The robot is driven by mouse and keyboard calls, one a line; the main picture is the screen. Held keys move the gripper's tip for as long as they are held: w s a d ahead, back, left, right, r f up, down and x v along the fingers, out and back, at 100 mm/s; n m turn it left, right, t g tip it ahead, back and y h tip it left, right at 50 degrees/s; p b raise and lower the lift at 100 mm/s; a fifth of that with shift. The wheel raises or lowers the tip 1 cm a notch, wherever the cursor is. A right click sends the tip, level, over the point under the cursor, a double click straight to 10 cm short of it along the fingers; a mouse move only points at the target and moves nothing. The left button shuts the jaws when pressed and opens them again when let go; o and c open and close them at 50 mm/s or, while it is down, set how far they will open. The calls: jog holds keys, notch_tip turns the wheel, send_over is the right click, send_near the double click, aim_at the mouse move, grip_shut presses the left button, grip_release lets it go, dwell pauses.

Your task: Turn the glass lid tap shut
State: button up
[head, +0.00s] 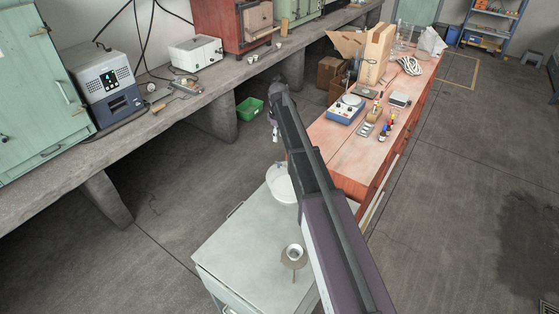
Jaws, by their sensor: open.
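A pale round glass vessel (281,187), seemingly the one with the lid, stands at the far right corner of the grey cabinet top. My arm hides its right side. The lid's tap is too small or too hidden to make out. My gripper (276,138) hangs above the vessel in the head view, small and partly covered by my arm. Its jaws are open, and I see nothing held in it. I cannot tell how far its fingertips are from the tap or whether they touch it.
A small metal bowl (294,253) sits at the near part of the grey cabinet (240,255). A red workbench (350,165) with a blue instrument (345,110) and boxes stands beyond. A concrete bench (130,135) runs along the left. A green crate (250,109) is on the floor.

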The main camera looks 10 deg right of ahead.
aim_at(279, 163)
jog(key=shift+f, duration=0.15)
notch_tip(279, 163, down, 14)
jog(key=b, duration=1.3)
jog(key=shift+r+b, duration=0.25)
jog(key=shift+b, duration=0.15)
grip_shut()
jog(key=shift+d, duration=0.15)
